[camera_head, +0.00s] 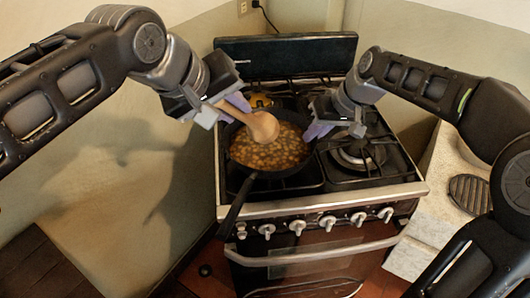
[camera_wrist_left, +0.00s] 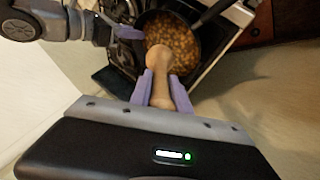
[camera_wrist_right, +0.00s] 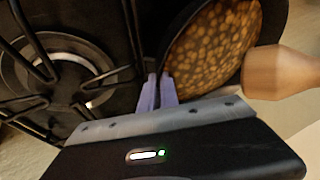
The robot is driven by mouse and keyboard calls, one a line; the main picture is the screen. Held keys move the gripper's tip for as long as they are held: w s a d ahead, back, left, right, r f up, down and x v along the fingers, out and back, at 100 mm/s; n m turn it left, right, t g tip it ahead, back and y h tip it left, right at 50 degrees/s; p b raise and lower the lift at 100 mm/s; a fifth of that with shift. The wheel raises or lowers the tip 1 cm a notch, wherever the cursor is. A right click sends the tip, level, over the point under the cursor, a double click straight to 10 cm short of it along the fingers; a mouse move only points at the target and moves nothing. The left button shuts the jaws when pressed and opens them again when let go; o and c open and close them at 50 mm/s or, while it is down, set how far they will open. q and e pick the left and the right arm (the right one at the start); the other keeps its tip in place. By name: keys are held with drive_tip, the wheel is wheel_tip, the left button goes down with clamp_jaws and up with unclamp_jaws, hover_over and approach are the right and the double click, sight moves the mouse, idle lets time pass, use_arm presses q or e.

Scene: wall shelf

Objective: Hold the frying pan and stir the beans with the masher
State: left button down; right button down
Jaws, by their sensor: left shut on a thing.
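The black frying pan (camera_head: 237,172) sits on the stove's front left with its handle towards the front. Brown beans (camera_head: 285,153) in sauce fill it. My left gripper (camera_head: 236,108) is shut on the handle of a wooden masher (camera_head: 263,126), also seen in the left wrist view (camera_wrist_left: 159,60). The masher's rounded head is over the beans' upper part; whether it touches them is unclear. My right gripper (camera_head: 318,130) is at the pan's right rim, its purple fingers (camera_wrist_right: 158,92) close together with the rim between their tips. The masher shows at the right wrist view's right edge (camera_wrist_right: 280,72).
The stove (camera_head: 320,205) has a bare burner (camera_head: 357,153) right of the pan and knobs along its front. A raised dark lid (camera_head: 285,55) stands at its back. A dark round grate (camera_head: 469,193) lies on the right counter (camera_head: 430,220).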

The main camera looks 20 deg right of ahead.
use_arm(q)
drive_tip(key=shift+v, duration=0.95)
use_arm(e)
drive_tip(key=shift+f, duration=0.1)
use_arm(q)
drive_tip(key=shift+r, duration=0.1)
drive_tip(key=shift+r, duration=2.45)
use_arm(e)
drive_tip(key=c, duration=1.5)
unclamp_jaws()
drive_tip(key=shift+c, duration=0.2)
